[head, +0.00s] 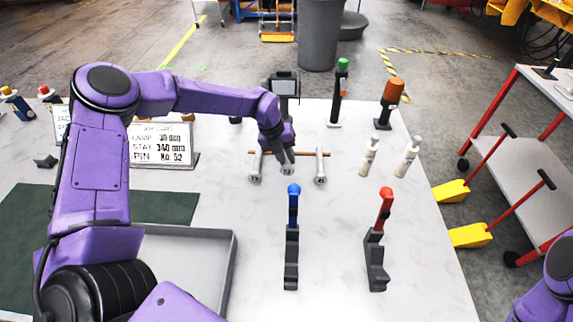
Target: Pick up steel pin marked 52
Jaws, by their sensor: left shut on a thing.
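Three steel pins stand or lean in a row at a thin wooden bar (309,153) on the white table: a left pin (255,166), a middle pin (287,170) and a right pin (320,168). The marks on their ends are too small to read. My left gripper (283,158) reaches down over the bar and is shut on the middle pin, covering its upper part. A job card (162,145) behind my left arm reads "PIN No 52". My right gripper is out of view; only part of my right arm shows at the bottom right corner.
A blue-handled tool (292,240) and a red-handled tool (380,240) stand in front of the pins. Two white bottles (369,157) (407,157) stand to the right. Green-topped (338,95) and orange-topped (390,102) tools are behind. A grey tray (225,270) is at front left.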

